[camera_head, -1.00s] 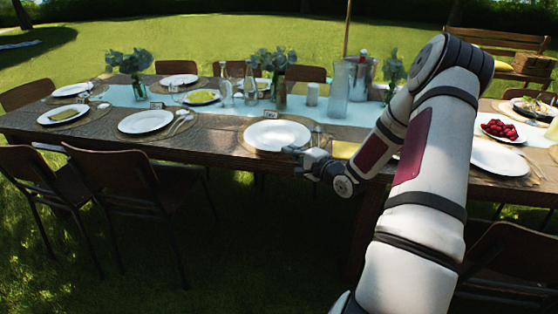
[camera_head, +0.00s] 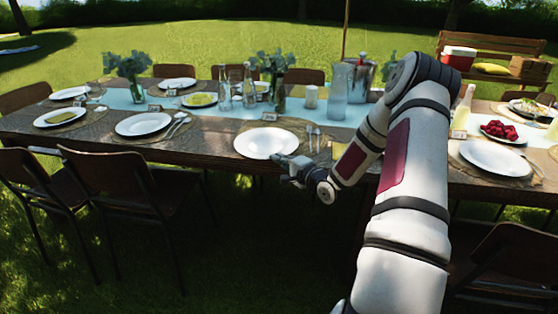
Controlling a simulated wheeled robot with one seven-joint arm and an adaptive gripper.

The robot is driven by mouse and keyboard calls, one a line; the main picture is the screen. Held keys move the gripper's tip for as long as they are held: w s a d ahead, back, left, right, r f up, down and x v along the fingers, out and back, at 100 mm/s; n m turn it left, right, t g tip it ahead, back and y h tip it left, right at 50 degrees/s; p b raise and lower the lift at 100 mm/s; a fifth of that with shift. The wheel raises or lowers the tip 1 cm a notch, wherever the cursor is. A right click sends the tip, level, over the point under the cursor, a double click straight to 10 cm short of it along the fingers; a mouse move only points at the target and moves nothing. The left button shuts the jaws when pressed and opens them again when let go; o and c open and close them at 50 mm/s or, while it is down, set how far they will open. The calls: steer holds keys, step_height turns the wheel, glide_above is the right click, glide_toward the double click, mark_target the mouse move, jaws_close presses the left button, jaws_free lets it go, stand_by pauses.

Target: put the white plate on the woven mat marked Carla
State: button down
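A white plate (camera_head: 266,142) is at the near edge of the table, at the front of a round woven mat (camera_head: 297,129) that shows behind it and to its right. My gripper (camera_head: 282,162) is at the plate's near right rim and looks shut on it. The fingertips are small and dark, so the exact grip is hard to see. The plate looks slightly raised and overlaps the table edge. Small name cards stand behind the mat (camera_head: 269,117), at the left (camera_head: 155,108) and at the right (camera_head: 459,134). Their writing is too small to read, so I cannot tell which mat is Carla's.
Other white plates stand at the left (camera_head: 143,124) and right (camera_head: 493,158). Cutlery (camera_head: 314,138) lies right of the near mat. Bottles, a glass pitcher (camera_head: 338,92) and vases fill the table's middle. Chairs (camera_head: 120,190) line the near side. My arm hides part of the table.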

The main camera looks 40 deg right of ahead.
steer(key=c, duration=2.1)
jaws_free()
steer(key=s+r+p, duration=0.1)
steer(key=s+p, duration=0.1)
steer(key=s, duration=1)
steer(key=s+a+r+n+g+h, duration=0.3)
steer(key=s+a+r+n+g, duration=0.1)
steer(key=a+r+n+g, duration=0.8)
steer(key=s+a+r+n+g+y, duration=0.1)
steer(key=s+a+r+n, duration=0.1)
steer(key=s+a, duration=0.5)
steer(key=s+a+r+n+g+y, duration=0.1)
steer(key=s+a+r+n, duration=0.1)
steer(key=s+a, duration=0.5)
steer(key=s+a+r+n+g+y, duration=0.1)
steer(key=s+a+r+n, duration=0.2)
steer(key=s+a, duration=0.4)
steer(key=shift+s+r+g+y, duration=0.15)
steer(key=shift+s+r, duration=0.05)
steer(key=shift+s, duration=1.05)
steer(key=shift+s+r+g+y, duration=0.15)
steer(key=shift+s+r, duration=0.05)
steer(key=shift+s, duration=1)
